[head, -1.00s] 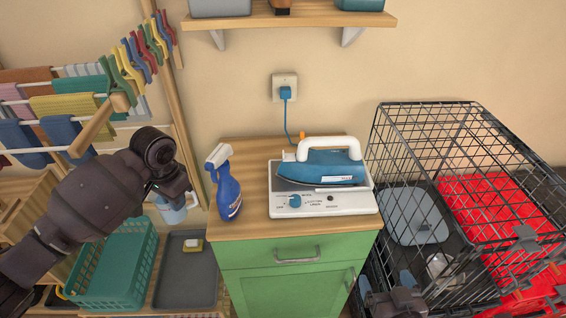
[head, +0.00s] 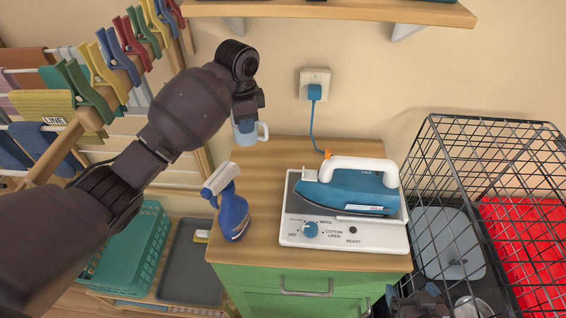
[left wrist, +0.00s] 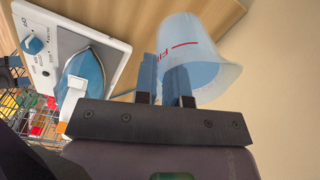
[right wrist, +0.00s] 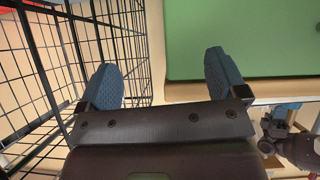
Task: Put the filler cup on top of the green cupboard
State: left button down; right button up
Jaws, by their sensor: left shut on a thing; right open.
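The filler cup (head: 261,131) is pale blue and translucent with red print, seen also in the left wrist view (left wrist: 203,62). My left gripper (head: 248,114) is shut on it. The cup shows at the back left corner of the green cupboard's wooden top (head: 275,160); I cannot tell whether it touches the top. The gripper hides part of the cup in the head view. The cupboard has a green front (head: 250,302) with a drawer handle. My right gripper (right wrist: 163,78) is open and empty, low between the wire crate and the cupboard.
A blue iron (head: 345,192) on its white base fills the right of the top. A blue spray bottle (head: 233,212) stands at the left edge. Bare wood lies between them and behind. A black wire crate (head: 440,180) is at right, a clothes rack (head: 60,125) at left.

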aim_at(247, 139)
pick_arm(q)
notch_tip(247, 139, down, 5)
jog(key=shift+s+f, duration=0.1)
jog(key=shift+s, duration=0.05)
jog(key=shift+f+p, duration=0.4)
jog(key=shift+f, duration=1.85)
jog(key=shift+f, duration=0.1)
jog(key=c, duration=1.2)
grip_release()
jog(key=shift+r+b, duration=0.3)
jog(key=shift+r, duration=3.55)
jog(key=shift+s+a, duration=0.1)
jog(key=shift+a, duration=0.05)
